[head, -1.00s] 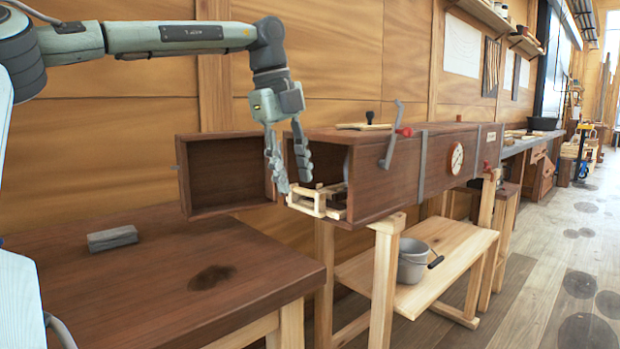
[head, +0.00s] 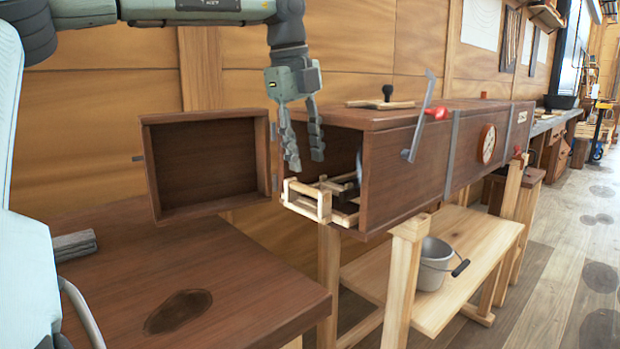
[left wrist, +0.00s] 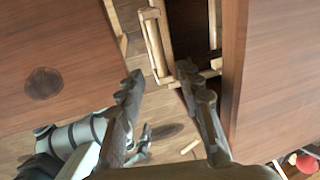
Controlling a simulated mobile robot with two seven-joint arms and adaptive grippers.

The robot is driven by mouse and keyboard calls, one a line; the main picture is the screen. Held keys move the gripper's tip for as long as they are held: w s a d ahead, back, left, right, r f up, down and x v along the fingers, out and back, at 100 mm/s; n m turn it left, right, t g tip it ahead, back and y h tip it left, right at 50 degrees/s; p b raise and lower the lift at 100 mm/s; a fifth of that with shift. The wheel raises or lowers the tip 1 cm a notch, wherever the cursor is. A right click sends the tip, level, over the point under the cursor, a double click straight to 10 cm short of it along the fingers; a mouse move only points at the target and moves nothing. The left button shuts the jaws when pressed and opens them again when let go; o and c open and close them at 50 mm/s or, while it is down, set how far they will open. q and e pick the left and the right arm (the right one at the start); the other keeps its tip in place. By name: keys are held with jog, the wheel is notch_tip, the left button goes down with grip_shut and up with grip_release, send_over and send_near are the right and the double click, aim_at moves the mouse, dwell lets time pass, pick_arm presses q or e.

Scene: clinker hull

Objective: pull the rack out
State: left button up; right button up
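The rack (head: 322,203) is a pale wooden frame lying low in the open end of a long dark wooden box (head: 405,184). Its front end with a crossbar sticks out a little past the opening. My left gripper (head: 305,166) points down just above this front end, its fingers apart and empty. In the left wrist view, the rack's end bar (left wrist: 153,45) lies beyond the open fingers (left wrist: 158,78), not between them. The rack's rear is hidden inside the box. My right gripper is outside the head view; grey finger-like parts low in the left wrist view may belong to it.
The box's door (head: 208,165) stands open to the left. A dark-topped table (head: 240,270) with a grey block (head: 74,245) has free room in front. A crank lever (head: 420,118) is on the box's side. A bucket (head: 434,262) stands on the shelf below.

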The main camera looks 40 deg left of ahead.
aim_at(311, 188)
pick_arm(q)
jog(key=f, duration=0.3)
jog(key=w+f, duration=0.1)
jog(key=f, duration=0.2)
jog(key=shift+w, duration=0.1)
jog(key=shift+c, duration=0.6)
grip_shut()
